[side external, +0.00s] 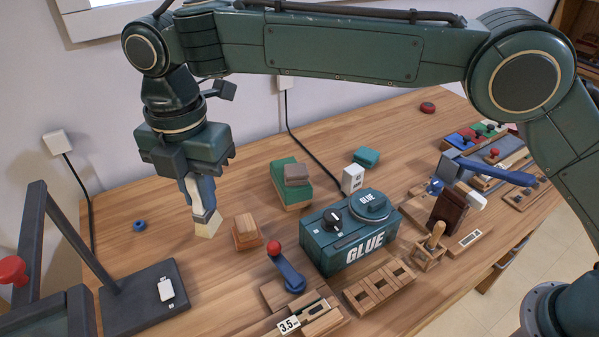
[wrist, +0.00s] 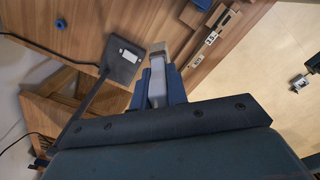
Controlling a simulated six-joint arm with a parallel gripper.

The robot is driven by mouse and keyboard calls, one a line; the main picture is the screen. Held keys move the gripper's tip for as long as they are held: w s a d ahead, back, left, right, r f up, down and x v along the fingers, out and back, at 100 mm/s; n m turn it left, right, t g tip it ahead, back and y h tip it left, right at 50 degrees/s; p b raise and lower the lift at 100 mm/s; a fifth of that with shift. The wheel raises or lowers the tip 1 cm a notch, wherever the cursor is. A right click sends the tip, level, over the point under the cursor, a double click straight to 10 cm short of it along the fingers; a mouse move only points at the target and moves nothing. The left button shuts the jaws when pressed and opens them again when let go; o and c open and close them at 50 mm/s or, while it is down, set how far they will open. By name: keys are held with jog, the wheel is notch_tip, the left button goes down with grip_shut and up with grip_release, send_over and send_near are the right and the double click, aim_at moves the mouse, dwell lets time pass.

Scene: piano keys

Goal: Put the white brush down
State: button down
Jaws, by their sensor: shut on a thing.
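The white brush (side external: 208,229) is in my gripper (side external: 203,207), with its pale bristle end pointing down at the left part of the table. My gripper is shut on it, and the fingers hide most of its handle. In the wrist view, the brush (wrist: 157,82) lies between the two blue fingers of my gripper (wrist: 158,78), with its bristle end past the fingertips.
The GLUE box (side external: 350,235) and a red-knobbed lever (side external: 289,275) are further right. A blue ring (side external: 139,225) lies left, with bare table around it.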

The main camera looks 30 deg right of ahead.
aim_at(201, 227)
jog(key=shift+s+a, duration=0.65)
notch_tip(201, 227, down, 20)
dwell(0.8)
jog(key=shift+f, duration=0.15)
jog(key=c, duration=1.4)
grip_release()
notch_tip(201, 227, up, 12)
jog(key=shift+r, duration=0.2)
